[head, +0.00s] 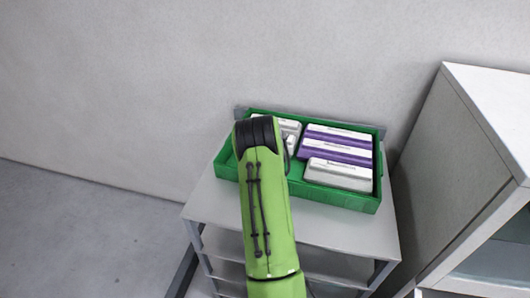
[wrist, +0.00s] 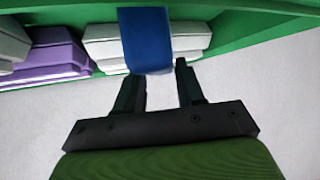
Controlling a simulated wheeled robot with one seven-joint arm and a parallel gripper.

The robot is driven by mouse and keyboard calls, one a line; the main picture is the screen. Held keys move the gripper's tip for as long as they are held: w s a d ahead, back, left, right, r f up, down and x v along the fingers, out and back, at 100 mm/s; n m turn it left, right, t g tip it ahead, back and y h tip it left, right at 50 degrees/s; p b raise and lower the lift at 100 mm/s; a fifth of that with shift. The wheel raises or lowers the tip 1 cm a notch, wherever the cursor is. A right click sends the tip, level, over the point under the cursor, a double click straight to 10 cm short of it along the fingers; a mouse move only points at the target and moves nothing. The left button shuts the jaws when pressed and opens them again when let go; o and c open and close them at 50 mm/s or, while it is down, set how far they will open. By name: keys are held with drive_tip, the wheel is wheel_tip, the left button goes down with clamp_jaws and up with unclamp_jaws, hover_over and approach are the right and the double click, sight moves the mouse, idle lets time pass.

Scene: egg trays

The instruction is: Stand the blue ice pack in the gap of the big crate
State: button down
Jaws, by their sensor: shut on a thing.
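The blue ice pack (wrist: 147,38) is between the fingertips of my gripper (wrist: 158,78) in the wrist view, and the gripper is shut on it. It overlaps a white box in this view, and I cannot tell if they touch. The big green crate (head: 345,199) stands on top of a grey shelf unit in the head view; its green wall also shows in the wrist view (wrist: 225,24). My arm covers the crate's left part in the head view, hiding the ice pack, my fingertips and any gap there.
White and purple egg boxes (head: 338,152) fill the crate's right side, and white boxes (head: 291,127) show at its left. The grey shelf top (head: 340,229) is bare in front of the crate. A pale cabinet (head: 465,150) stands close on the right, and a wall behind.

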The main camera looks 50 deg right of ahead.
drive_tip(key=shift+f, duration=0.15)
drive_tip(key=c, duration=1)
unclamp_jaws()
drive_tip(key=o, duration=0.3)
